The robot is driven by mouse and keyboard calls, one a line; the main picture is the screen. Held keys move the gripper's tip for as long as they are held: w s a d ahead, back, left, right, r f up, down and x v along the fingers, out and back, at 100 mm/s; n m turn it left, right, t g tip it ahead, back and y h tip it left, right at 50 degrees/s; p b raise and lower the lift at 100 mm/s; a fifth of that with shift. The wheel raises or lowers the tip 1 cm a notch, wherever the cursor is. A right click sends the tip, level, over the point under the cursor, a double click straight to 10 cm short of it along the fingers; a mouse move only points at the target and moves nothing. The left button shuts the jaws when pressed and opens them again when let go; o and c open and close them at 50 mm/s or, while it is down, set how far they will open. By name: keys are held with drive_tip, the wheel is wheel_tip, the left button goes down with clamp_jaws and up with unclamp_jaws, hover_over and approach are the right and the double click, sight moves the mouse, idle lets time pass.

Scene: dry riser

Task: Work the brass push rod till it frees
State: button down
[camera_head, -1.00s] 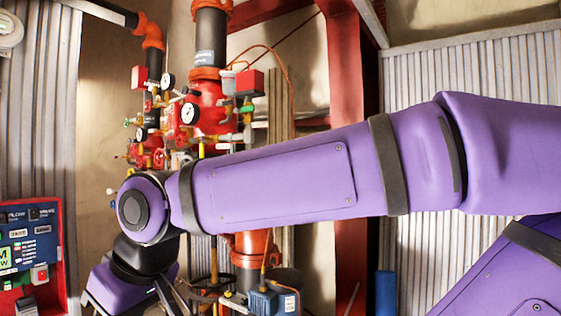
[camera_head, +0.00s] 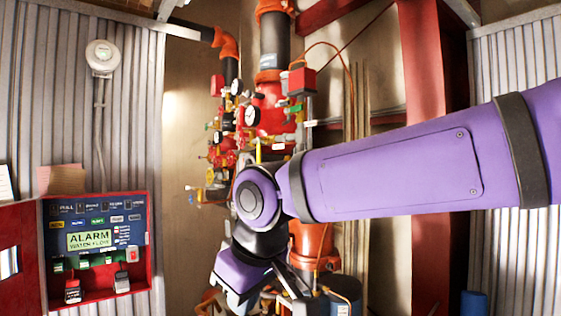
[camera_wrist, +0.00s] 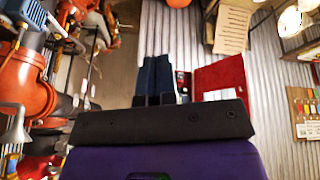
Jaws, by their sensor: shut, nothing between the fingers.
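I cannot single out the brass push rod in either view. The red riser valve assembly (camera_head: 268,112) stands in the middle of the head view, with gauges and small brass-coloured fittings (camera_head: 210,177) at its left. My purple arm crosses in front of the lower riser and hides part of it. In the wrist view my gripper (camera_wrist: 156,58) shows two dark fingers side by side, shut and empty. They point toward the corrugated wall and the red panel, with the riser pipes off to the left. In the head view the fingertips are not clear.
A red alarm panel (camera_head: 95,248) with an open door hangs on the corrugated wall at left; its red door (camera_wrist: 222,76) shows in the wrist view. A red steel column (camera_head: 436,110) stands right of the riser. A blue cylinder (camera_head: 473,303) is at lower right.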

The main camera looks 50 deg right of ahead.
drive_tip(key=w+d+r+n+g+h, duration=0.4)
drive_tip(key=w+d+r+n+h, duration=0.3)
drive_tip(key=w+r, duration=0.3)
drive_tip(key=w+d+r+n+g+h, duration=0.5)
drive_tip(key=w+d+r+n+h, duration=0.2)
drive_tip(key=w+d+r+h, duration=0.2)
drive_tip(key=shift+w+r+h, duration=0.3)
drive_tip(key=shift+w+r, duration=0.4)
drive_tip(key=shift+w, duration=0.55)
drive_tip(key=shift+d, duration=0.15)
drive_tip(key=x, duration=1.4)
drive_tip(key=shift+x, duration=0.9)
drive_tip(key=shift+s, duration=0.1)
